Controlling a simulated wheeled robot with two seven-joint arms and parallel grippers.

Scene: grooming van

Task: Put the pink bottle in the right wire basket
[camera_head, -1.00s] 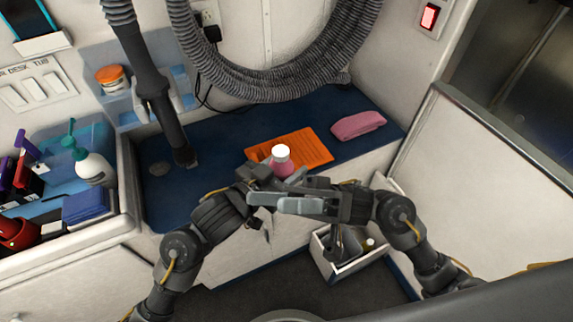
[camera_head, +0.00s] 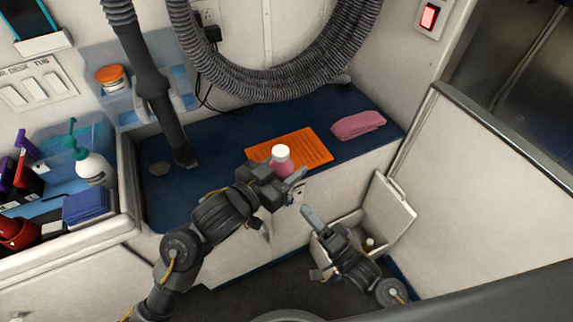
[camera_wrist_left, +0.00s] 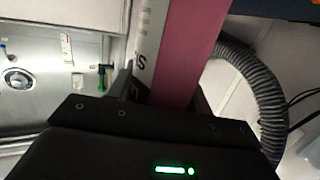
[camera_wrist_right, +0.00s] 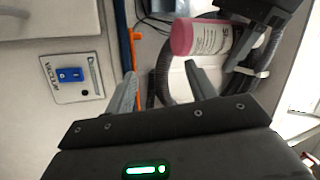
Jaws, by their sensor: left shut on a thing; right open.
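The pink bottle (camera_head: 283,164) with a white cap is upright in the head view, in front of the orange mat. My left gripper (camera_head: 285,181) is shut on it. The bottle fills the upper middle of the left wrist view (camera_wrist_left: 185,50). In the right wrist view the bottle (camera_wrist_right: 196,38) lies across the top, with my left gripper at its right end. My right gripper (camera_head: 316,238) is open and empty, lower and to the right of the bottle, in front of the open white box. I cannot make out a wire basket in any view.
An orange mat (camera_head: 300,147) and a folded pink towel (camera_head: 358,126) lie on the blue counter (camera_head: 220,190). An open white box (camera_head: 385,215) stands below at the right. A pump bottle (camera_head: 93,165) is at the left. A grey hose (camera_head: 260,90) hangs above the counter.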

